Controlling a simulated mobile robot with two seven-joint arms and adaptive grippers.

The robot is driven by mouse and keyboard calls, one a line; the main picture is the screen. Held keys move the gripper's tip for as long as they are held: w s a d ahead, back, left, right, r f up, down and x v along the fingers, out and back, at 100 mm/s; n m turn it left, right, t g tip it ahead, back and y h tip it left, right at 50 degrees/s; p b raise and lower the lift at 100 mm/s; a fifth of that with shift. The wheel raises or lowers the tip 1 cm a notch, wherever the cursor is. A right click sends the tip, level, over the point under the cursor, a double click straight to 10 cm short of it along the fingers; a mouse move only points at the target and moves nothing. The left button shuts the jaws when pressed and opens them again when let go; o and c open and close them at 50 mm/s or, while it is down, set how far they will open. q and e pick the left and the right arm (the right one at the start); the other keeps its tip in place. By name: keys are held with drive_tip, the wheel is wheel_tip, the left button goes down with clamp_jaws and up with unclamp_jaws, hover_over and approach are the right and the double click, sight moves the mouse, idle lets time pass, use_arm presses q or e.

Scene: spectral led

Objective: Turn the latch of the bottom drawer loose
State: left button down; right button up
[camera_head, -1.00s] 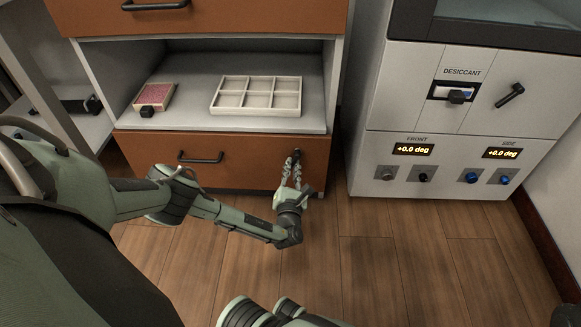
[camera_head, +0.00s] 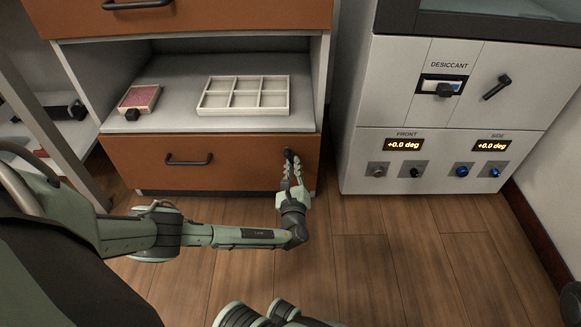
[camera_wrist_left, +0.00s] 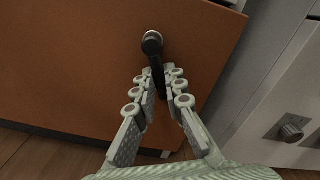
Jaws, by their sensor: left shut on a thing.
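The bottom drawer (camera_head: 235,172) is orange-brown with a dark bar handle (camera_head: 189,160), and it is closed. Its small dark latch (camera_head: 288,153) is at the upper right of the drawer front. In the left wrist view the latch (camera_wrist_left: 152,42) has a round pivot and a lever that hangs down, tilted slightly. My left gripper (camera_head: 291,165) reaches up to the latch from below. In the left wrist view its fingers (camera_wrist_left: 159,76) are shut on the lever, one on each side, and partly hide its lower end.
Above the drawer an open shelf (camera_head: 170,122) holds a white divided tray (camera_head: 244,96) and a pink-red box (camera_head: 139,98). A white cabinet (camera_head: 370,110) with knobs and displays stands close on the right. The wood floor (camera_head: 400,260) in front is clear.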

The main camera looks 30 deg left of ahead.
use_arm(q)
drive_tip(key=shift+d+r+n, duration=0.15)
drive_tip(key=shift+n, duration=0.55)
drive_tip(key=shift+w, duration=0.1)
drive_tip(key=c, duration=1.6)
unclamp_jaws()
drive_tip(key=v, duration=0.7)
drive_tip(key=shift+d, duration=0.2)
